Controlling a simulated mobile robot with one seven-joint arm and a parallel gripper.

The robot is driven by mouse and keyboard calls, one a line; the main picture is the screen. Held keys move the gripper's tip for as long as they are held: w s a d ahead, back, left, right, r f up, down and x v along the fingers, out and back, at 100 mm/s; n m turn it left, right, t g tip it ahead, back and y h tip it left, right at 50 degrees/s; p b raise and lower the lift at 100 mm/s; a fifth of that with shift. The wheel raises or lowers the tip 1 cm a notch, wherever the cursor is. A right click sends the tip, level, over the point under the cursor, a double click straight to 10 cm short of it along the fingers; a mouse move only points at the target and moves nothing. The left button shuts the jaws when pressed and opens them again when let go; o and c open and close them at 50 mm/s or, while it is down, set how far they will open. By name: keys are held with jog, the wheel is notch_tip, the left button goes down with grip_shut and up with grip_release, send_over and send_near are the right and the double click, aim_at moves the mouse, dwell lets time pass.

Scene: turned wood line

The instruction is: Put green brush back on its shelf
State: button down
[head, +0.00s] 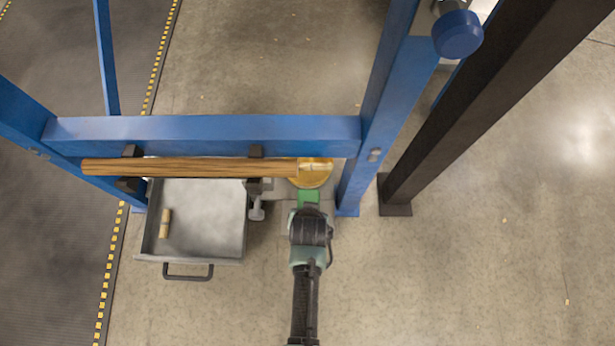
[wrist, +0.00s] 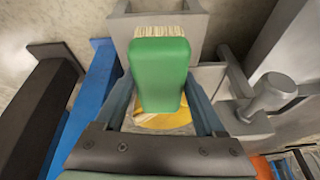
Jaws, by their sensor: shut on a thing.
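The green brush (wrist: 160,72) has a smooth green block and pale bristles (wrist: 157,31) along its far edge. My gripper (wrist: 163,108) is shut on it, with one finger on each side. In the head view my gripper (head: 308,207) is below the right end of the blue crossbar, and a bit of the green brush (head: 308,197) shows past the fingers. A round yellow plate (head: 312,181) lies just beyond the brush; it also shows behind the brush in the wrist view (wrist: 165,122). I cannot tell for sure which surface is the brush's shelf.
A blue frame with a crossbar (head: 210,130) holds a wooden rod (head: 200,168) on dark brackets. A grey tray (head: 190,256) with a small wooden piece (head: 165,222) is at the left. A grey clamp (wrist: 268,93) is close right of my gripper. A dark post (head: 440,130) stands right.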

notch_tip(320, 180, down, 5)
jog(key=b, duration=0.3)
jog(key=shift+r, duration=0.3)
grip_release()
jog(key=p+v, duration=0.8)
jog(key=v, duration=0.3)
jog(key=shift+r, duration=0.2)
jog(key=shift+s+r+p, duration=0.15)
jog(key=shift+r+p, duration=0.15)
jog(key=shift+p, duration=0.1)
